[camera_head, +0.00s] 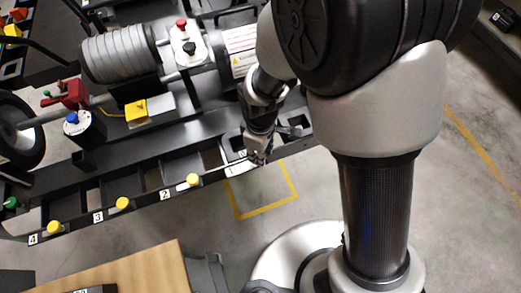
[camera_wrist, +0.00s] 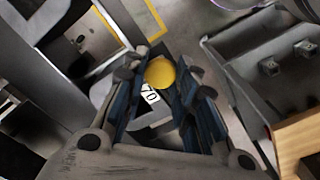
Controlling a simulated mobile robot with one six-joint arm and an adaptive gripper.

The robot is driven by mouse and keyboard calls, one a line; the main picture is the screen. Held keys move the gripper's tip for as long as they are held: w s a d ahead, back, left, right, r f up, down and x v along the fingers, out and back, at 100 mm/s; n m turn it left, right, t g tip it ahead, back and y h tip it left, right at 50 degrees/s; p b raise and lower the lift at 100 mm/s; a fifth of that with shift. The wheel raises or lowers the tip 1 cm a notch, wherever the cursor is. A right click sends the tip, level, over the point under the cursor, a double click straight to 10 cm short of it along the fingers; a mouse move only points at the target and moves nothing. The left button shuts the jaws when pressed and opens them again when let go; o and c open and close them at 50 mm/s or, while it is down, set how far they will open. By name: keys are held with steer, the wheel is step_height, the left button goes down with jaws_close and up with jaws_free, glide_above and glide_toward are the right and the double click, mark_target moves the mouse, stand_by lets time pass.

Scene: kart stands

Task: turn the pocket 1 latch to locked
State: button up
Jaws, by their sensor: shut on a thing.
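The pocket 1 latch has a round yellow knob (camera_wrist: 160,72), which sits between my fingertips in the wrist view. My gripper (camera_head: 258,158) is at the right end of the kart stand's front rail in the head view, and its fingers are shut on this knob. A white label (camera_wrist: 150,94) lies just below the knob, partly framed by the fingers; I cannot read it surely. In the head view the knob is hidden behind my gripper, and which way the latch is turned cannot be told.
Similar yellow knobs stand along the front rail by label 2 (camera_head: 193,180), label 3 (camera_head: 122,203) and label 4 (camera_head: 55,227). A wooden-topped table (camera_head: 150,271) is at the lower left. A yellow floor outline (camera_head: 265,208) marks clear floor before the rail.

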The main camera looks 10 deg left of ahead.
stand_by(0.3)
steer(key=o, duration=1.1)
step_height(320, 180, up, 12)
steer(key=shift+r, duration=0.1)
